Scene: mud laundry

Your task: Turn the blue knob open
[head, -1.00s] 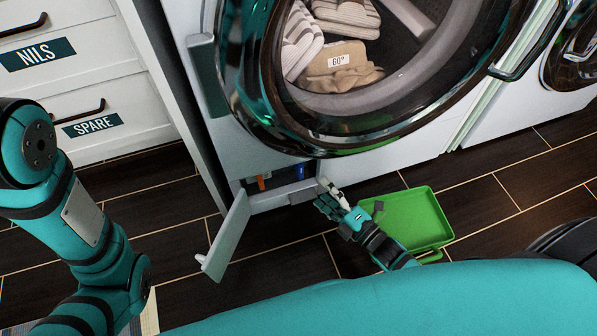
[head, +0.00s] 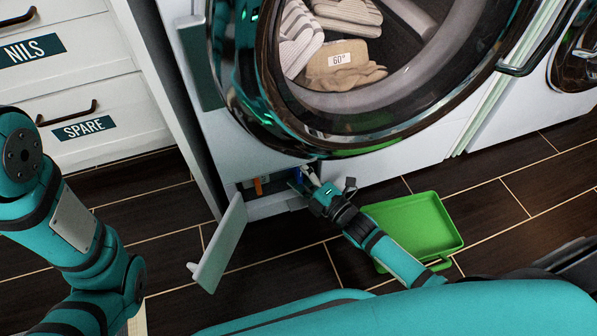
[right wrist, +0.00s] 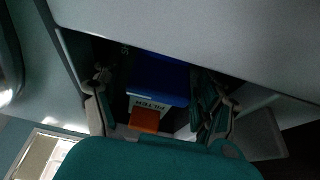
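The blue knob (right wrist: 158,84) shows in the right wrist view inside the open compartment, with an orange part (right wrist: 145,120) and a white "FILTER" label (right wrist: 150,101) by it. In the head view a small bit of the blue knob (head: 299,175) shows; my right gripper hides much of it. My right gripper (head: 306,180) is at the compartment's mouth at the washer's foot. Its fingers are open, one on each side of the knob in the wrist view; I cannot tell whether they touch it. My left gripper is out of view; only my left arm shows.
The compartment's flap (head: 220,245) hangs open to the left. A green tray (head: 440,222) lies on the dark floor right of my right forearm. The washer's round door (head: 262,110) is above, with laundry behind it. White drawers (head: 130,140) stand at the left.

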